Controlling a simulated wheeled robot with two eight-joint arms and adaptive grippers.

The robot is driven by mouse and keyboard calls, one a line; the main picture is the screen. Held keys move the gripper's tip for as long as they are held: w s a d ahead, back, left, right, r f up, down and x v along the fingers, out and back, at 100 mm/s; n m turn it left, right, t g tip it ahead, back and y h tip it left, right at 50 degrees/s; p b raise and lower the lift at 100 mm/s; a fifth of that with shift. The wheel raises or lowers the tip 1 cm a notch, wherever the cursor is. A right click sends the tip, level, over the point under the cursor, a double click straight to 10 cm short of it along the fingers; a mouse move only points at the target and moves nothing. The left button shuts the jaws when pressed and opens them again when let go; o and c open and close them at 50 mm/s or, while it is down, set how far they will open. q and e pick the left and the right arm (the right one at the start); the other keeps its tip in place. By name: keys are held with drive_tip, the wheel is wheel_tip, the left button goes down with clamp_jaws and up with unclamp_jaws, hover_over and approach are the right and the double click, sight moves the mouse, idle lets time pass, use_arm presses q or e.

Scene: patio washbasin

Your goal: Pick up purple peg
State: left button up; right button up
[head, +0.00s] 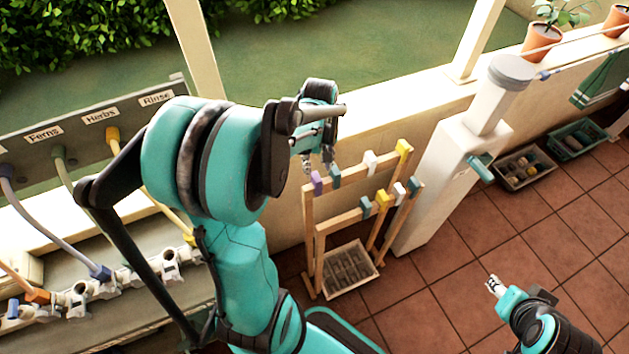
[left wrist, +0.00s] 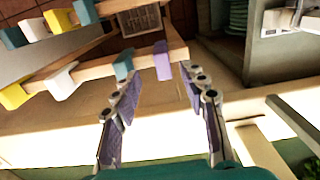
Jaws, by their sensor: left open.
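The purple peg (head: 317,183) hangs on the upper rail of the wooden rack, at its left end in the head view. In the left wrist view the purple peg (left wrist: 162,60) lies between and beyond my open fingertips. My left gripper (head: 317,163) is open and empty, just above the peg in the head view; its two fingers (left wrist: 156,78) straddle the peg's line in the left wrist view. I see no finger touching the peg. My right gripper (head: 494,286) is low at the lower right, far from the rack; its jaw opening is too small to judge.
A teal peg (head: 335,176) hangs close beside the purple one; white (head: 370,161) and yellow (head: 403,149) pegs follow along the rail. A lower rail holds several more. A slatted tray (head: 346,270) sits below, a pale post (head: 445,165) stands right, and a low wall runs behind.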

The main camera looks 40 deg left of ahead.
sight(316, 177)
use_arm(q)
drive_tip(key=f, duration=0.2)
drive_tip(key=f+b, duration=0.1)
drive_tip(key=f, duration=0.3)
drive_tip(key=shift+a+b, duration=0.35)
drive_tip(key=c, duration=1)
